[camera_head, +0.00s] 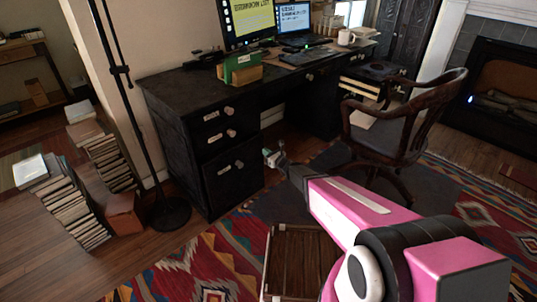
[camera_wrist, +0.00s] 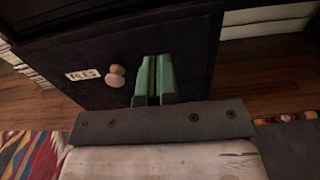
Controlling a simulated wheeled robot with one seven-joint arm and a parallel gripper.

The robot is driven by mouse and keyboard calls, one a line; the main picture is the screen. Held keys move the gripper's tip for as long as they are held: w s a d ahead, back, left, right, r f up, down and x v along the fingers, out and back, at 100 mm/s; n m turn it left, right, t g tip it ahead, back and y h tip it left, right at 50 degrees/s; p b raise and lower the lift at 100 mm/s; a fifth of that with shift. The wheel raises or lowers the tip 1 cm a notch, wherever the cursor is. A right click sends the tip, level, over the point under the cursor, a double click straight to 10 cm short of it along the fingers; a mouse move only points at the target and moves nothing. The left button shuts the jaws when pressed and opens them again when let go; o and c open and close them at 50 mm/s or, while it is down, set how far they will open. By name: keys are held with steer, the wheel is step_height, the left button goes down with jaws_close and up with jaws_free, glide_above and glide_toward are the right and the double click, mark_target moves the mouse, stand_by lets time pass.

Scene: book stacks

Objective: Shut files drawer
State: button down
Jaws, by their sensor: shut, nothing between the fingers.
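The files drawer (camera_head: 228,180) is the large black bottom drawer in the left side of the desk. Its front looks flush or nearly flush with the desk; I cannot tell if a small gap is left. In the wrist view the drawer front (camera_wrist: 105,90) carries a white "FILES" label (camera_wrist: 83,74) and a round knob (camera_wrist: 116,76). My gripper (camera_head: 270,156) is just right of the drawer front in the head view. In the wrist view its green fingers (camera_wrist: 153,80) are together and empty, in front of the drawer to the right of the knob. Contact is unclear.
The black desk (camera_head: 165,88) holds monitors and a mug (camera_head: 346,37). A wooden chair (camera_head: 405,125) stands to the right. A lamp base (camera_head: 170,213) and book stacks (camera_head: 70,205) are at left. A slatted wooden box (camera_head: 297,262) is on the patterned rug.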

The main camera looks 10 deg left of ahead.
mark_target(251, 142)
steer(key=x, duration=0.9)
steer(key=shift+w+a, duration=0.25)
